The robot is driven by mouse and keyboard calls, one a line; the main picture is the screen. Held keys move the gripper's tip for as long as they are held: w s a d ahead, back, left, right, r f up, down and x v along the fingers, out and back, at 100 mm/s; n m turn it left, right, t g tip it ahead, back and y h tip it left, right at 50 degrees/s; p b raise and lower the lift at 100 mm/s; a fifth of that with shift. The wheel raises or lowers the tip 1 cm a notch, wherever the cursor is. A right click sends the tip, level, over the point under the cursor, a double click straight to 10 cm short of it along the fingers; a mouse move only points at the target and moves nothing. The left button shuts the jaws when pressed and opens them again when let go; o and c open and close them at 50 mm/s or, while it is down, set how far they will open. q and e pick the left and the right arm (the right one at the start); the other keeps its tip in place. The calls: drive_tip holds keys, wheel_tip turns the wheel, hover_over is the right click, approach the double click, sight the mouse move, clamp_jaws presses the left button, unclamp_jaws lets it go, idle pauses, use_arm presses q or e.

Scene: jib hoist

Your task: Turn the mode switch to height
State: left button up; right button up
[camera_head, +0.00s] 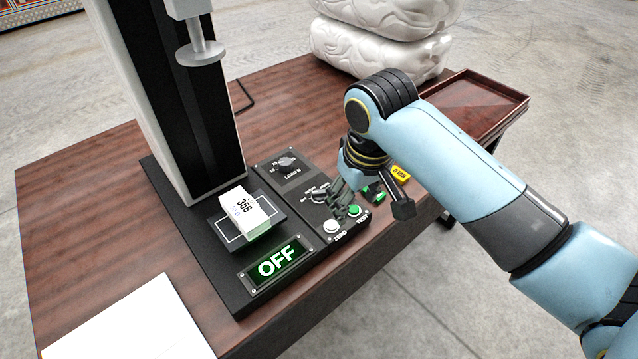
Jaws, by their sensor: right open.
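The mode switch (319,198) is a small dark knob on the black control panel, with tiny labels around it, one reading OFF. My right gripper (343,204) is open over the panel, its fingers just right of the switch and close to it. I cannot tell whether they touch it. The gripper and wrist hide part of the panel on the switch's right. The display (274,263) on the base reads OFF in green. My left gripper is not in view.
A LOAD dial (286,163) sits behind the switch, and white ZERO (331,226) and green TEST (354,210) buttons in front. A white box (243,211) marked 358 stands on the plate beside a tall column (172,90). A brown tray (474,103) and white bundles (383,38) are behind.

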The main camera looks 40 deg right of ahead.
sight(319, 191)
drive_tip(key=w+d+r+m+g, duration=0.1)
drive_tip(key=w+m+g, duration=0.1)
drive_tip(key=w, duration=1.1)
drive_tip(key=shift+y, duration=0.3)
drive_tip(key=f, duration=0.5)
drive_tip(key=f+b, duration=0.1)
drive_tip(key=f, duration=0.4)
drive_tip(key=shift+s+d+f, duration=0.15)
drive_tip(key=shift+s+f, duration=0.05)
drive_tip(key=shift+f, duration=0.05)
drive_tip(key=c, duration=1.1)
drive_tip(key=shift+c, duration=0.2)
